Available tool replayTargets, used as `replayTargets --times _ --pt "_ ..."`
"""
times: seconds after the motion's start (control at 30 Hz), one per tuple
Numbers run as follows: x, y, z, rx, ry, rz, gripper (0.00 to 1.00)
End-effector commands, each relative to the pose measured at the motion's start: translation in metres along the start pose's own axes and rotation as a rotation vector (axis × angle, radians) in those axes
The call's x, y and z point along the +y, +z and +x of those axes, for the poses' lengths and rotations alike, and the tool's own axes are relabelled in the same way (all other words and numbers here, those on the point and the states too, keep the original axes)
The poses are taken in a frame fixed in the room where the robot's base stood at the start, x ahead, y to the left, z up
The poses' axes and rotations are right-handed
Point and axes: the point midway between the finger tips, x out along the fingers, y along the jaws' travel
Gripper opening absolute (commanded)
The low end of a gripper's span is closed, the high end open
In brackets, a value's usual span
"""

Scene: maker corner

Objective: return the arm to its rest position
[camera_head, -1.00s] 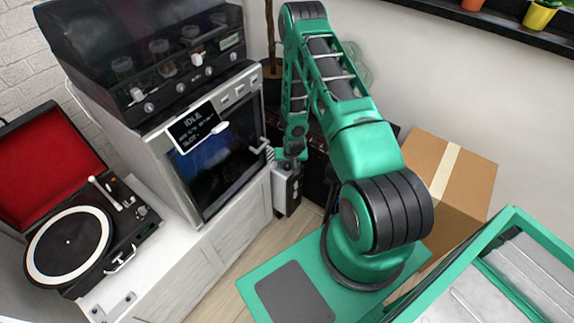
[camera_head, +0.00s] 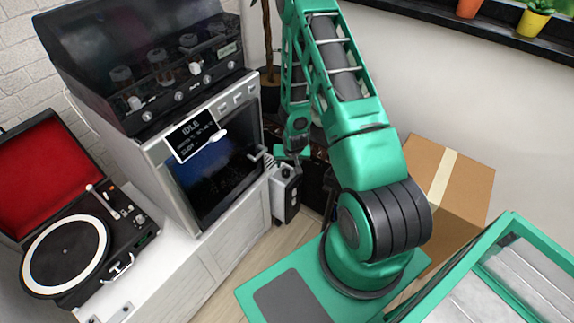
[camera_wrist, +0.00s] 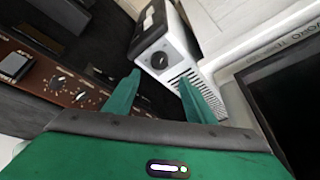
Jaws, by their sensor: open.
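My green arm (camera_head: 365,155) rises from its base, with the elbow cut off by the top edge of the head view. Its forearm hangs down behind the upper arm, and its wrist end (camera_head: 298,130) is beside the oven-like machine. In the wrist view my gripper (camera_wrist: 160,92) has its two green fingers spread apart with nothing between them. A white and black box with a dial (camera_wrist: 162,58) lies beyond the fingertips; I cannot tell the gap. In the head view this box (camera_head: 286,195) seems to stand just below the wrist.
The machine with a dark door (camera_head: 218,175) and a record player (camera_head: 68,252) stand on a white cabinet at left. A brown panel with knobs (camera_wrist: 80,95) is left of the fingers. A cardboard box (camera_head: 440,185) stands right, and a windowsill (camera_head: 480,25) runs along the top.

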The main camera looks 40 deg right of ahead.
Motion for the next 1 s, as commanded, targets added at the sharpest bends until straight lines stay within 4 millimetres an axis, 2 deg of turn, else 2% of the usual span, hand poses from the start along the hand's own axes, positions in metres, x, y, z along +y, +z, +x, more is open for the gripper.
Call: replayTargets --times 0.37,0.5,0.67,1.0 --pt "0.000 0.000 0.000 0.000 0.000 0.000 0.50" --pt "0.002 -0.006 -0.009 -0.002 0.007 -0.005 0.50" --pt "0.009 -0.025 -0.043 -0.015 0.033 -0.021 0.50" --pt "0.030 -0.053 -0.140 -0.069 0.098 -0.046 0.50"
